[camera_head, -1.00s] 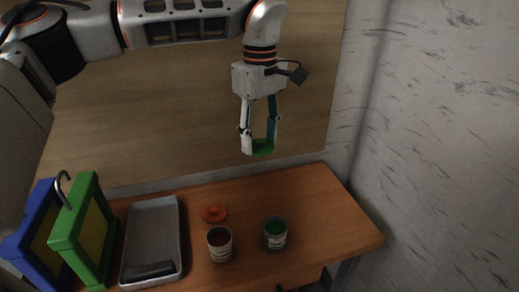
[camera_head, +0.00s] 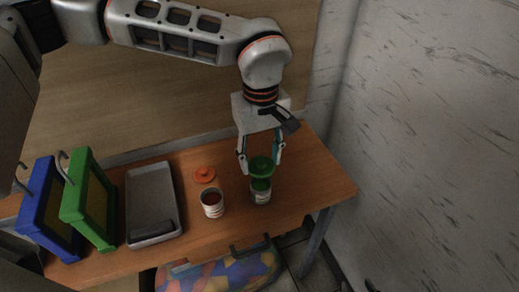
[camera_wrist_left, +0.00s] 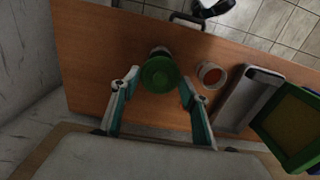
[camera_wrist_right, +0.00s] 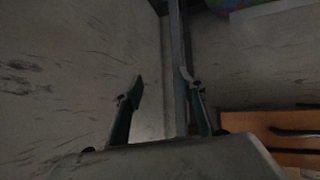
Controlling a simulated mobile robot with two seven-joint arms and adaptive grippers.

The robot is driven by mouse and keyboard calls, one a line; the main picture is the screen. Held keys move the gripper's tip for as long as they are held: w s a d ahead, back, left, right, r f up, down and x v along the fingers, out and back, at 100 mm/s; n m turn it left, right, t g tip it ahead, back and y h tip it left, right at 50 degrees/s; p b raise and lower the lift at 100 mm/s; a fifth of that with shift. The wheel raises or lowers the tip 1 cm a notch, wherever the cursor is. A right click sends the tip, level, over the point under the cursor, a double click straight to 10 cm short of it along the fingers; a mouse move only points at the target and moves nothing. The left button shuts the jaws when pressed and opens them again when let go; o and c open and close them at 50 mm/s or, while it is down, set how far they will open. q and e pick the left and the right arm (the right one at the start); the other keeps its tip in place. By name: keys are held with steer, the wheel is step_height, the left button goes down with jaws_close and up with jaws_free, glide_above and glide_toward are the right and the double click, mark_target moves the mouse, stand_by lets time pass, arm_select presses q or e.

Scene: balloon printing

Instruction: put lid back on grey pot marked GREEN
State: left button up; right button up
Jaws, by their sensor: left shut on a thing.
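The green lid (camera_head: 261,166) is between the fingers of my left gripper (camera_head: 260,163), which is shut on it. The grey pot with green paint (camera_head: 261,197) stands upright on the table directly below the lid. I cannot tell whether lid and pot touch. In the left wrist view, the lid (camera_wrist_left: 160,74) sits between the fingertips and hides most of the pot (camera_wrist_left: 160,50). My right gripper (camera_wrist_right: 160,76) is open and empty in the right wrist view, away from the pots.
A second pot with red-brown contents (camera_head: 212,204) stands open just left of the green one, its orange lid (camera_head: 204,174) lying behind it. A grey tray (camera_head: 152,238) and green (camera_head: 68,210) and blue (camera_head: 30,222) frames are farther left. The table (camera_head: 310,185) is clear to the right.

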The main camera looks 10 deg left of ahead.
arm_select(q)
steer(key=shift+f+b, duration=0.5)
steer(key=shift+f, duration=0.35)
steer(key=shift+f+b, duration=0.55)
steer(key=shift+f, duration=0.25)
steer(key=shift+f+b, duration=0.4)
steer(key=shift+f, duration=0.6)
arm_select(e)
steer(key=shift+w+a+f+y, duration=0.3)
steer(key=shift+w+a+f, duration=0.15)
steer(key=shift+a+f, duration=0.3)
steer(key=shift+r, duration=0.25)
arm_select(q)
steer(key=shift+f, duration=0.15)
arm_select(e)
steer(key=shift+f, duration=0.15)
